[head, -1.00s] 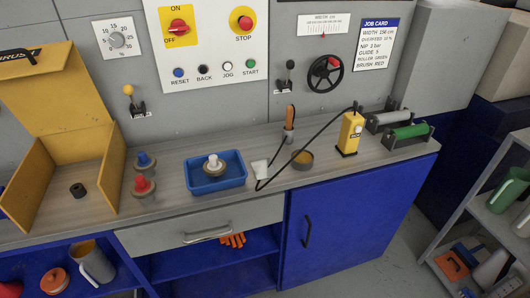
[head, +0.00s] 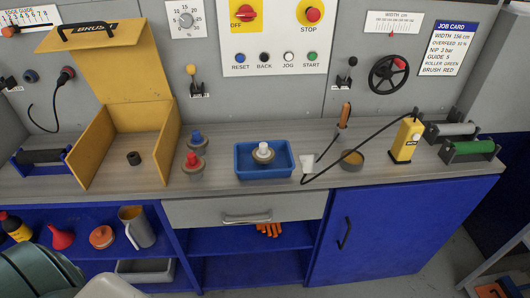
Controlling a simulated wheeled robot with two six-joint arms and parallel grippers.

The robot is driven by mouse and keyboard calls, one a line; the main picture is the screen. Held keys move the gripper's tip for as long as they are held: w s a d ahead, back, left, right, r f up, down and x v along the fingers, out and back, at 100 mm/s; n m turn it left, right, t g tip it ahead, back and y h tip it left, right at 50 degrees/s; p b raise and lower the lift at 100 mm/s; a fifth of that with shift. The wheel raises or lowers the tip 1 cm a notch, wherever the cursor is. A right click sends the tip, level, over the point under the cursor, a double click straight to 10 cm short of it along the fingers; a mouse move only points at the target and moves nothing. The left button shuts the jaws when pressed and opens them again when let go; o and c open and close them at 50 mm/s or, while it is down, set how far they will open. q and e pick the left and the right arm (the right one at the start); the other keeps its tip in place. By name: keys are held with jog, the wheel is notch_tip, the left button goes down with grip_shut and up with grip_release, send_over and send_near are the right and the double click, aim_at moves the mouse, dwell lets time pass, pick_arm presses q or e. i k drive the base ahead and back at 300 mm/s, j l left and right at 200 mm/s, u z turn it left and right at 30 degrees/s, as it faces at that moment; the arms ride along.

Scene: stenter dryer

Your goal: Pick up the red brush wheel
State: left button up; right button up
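The red brush wheel (head: 194,161) stands on the grey wooden counter, right of the yellow open box. It has a red hub on a brownish round base. A blue brush wheel (head: 197,138) stands just behind it. A white brush wheel (head: 263,151) sits in a blue tray (head: 289,172) to the right. Neither of my grippers shows in the head view.
The yellow box (head: 84,157) labelled BRUSH has its lid up and holds a dark small cylinder (head: 134,158). Below are a drawer (head: 219,210) and a blue cabinet door (head: 391,232).

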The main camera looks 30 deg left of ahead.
aim_at(193, 165)
jog(key=u, duration=1.35)
